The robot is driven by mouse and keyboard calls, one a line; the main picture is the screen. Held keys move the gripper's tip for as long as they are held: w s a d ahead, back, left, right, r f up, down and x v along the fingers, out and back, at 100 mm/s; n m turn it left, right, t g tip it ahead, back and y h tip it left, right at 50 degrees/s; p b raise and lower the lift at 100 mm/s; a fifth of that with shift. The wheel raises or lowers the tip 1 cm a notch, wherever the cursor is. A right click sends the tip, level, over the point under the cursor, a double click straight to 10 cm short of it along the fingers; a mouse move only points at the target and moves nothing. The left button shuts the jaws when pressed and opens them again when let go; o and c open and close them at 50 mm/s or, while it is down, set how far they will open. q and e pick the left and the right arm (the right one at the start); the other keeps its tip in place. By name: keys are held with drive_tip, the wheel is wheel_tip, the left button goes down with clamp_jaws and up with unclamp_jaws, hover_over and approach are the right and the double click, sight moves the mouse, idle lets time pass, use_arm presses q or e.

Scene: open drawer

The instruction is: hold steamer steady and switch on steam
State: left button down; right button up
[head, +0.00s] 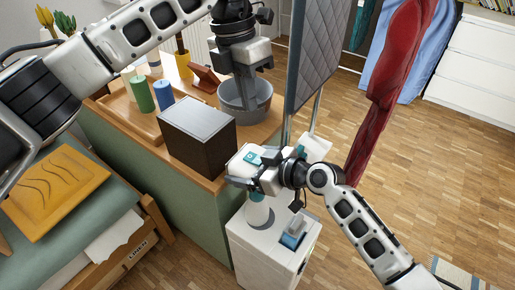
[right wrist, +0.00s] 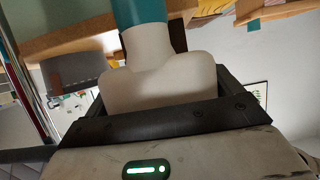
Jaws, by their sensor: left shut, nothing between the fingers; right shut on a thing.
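The steamer is white and teal. Its white lower body (head: 260,215) shows below my right gripper (head: 250,182) in the head view, and a white and teal part (head: 247,158) shows above it. My right gripper is shut on the steamer. In the right wrist view, the white body (right wrist: 160,80) sits between the dark fingers, with a teal part (right wrist: 138,12) beyond. The switch cannot be made out. My left gripper (head: 246,98) is shut and empty over the grey pot (head: 262,112), apart from the steamer.
A white box-shaped unit (head: 262,262) stands below the steamer. A dark box (head: 198,135), a green candle (head: 141,94) and a blue candle (head: 164,96) stand on the wooden counter. A grey quilted board (head: 318,55) and a red garment (head: 388,85) are behind. Wooden floor (head: 440,175) is clear at right.

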sight(259, 161)
use_arm(q)
drive_tip(key=n, duration=0.1)
drive_tip(key=r+n, duration=0.1)
drive_tip(key=n, duration=0.1)
drive_tip(key=shift+s+d+y, duration=0.15)
drive_tip(key=shift+d+y, duration=0.05)
drive_tip(key=shift+y, duration=0.1)
drive_tip(key=f, duration=0.4)
drive_tip(key=d+f, duration=0.1)
drive_tip(key=f, duration=0.4)
drive_tip(key=s+f, duration=0.1)
drive_tip(key=f, duration=0.3)
drive_tip(key=shift+d+f, duration=0.2)
drive_tip(key=shift+f, duration=0.2)
drive_tip(key=shift+f, duration=0.1)
